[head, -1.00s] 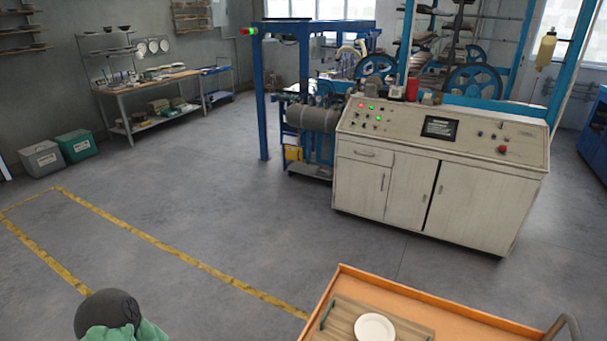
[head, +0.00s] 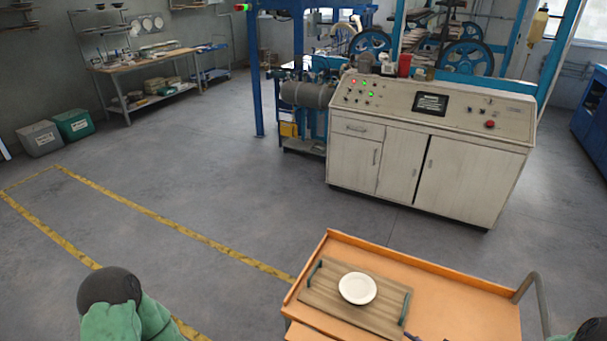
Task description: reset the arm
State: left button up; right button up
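Part of my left arm (head: 115,310), green and dark grey, shows at the bottom left in the head view. A small dark and green part of my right arm (head: 592,332) shows at the bottom right corner. Neither gripper is in view, so their fingers and anything in them are hidden. A white plate (head: 357,288) lies on a wooden tray (head: 330,308) with dark handles. The tray rests on an orange cart (head: 460,300), apart from the visible arm parts.
A beige control cabinet (head: 470,175) stands behind the cart. Blue machinery (head: 255,90) is behind it. A workbench (head: 150,62) and grey and green bins (head: 73,124) stand at the left. Open floor with yellow lines (head: 190,233) lies at the left and middle.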

jog(key=a+f+n+g, duration=0.2)
jog(key=a+f, duration=0.3)
jog(key=a, duration=0.1)
jog(key=s+a+f+n+g, duration=0.45)
jog(key=s+a, duration=0.25)
jog(key=a, duration=0.2)
jog(key=s+a+f+n+g, duration=0.3)
jog(key=s+a+f+g, duration=0.15)
jog(key=s+a, duration=0.35)
notch_tip(320, 180, down, 8)
jog(key=w+a+b, duration=0.2)
jog(key=b, duration=0.8)
jog(key=shift+w+n, duration=0.3)
jog(key=shift+n, duration=0.15)
jog(key=shift+a, duration=0.1)
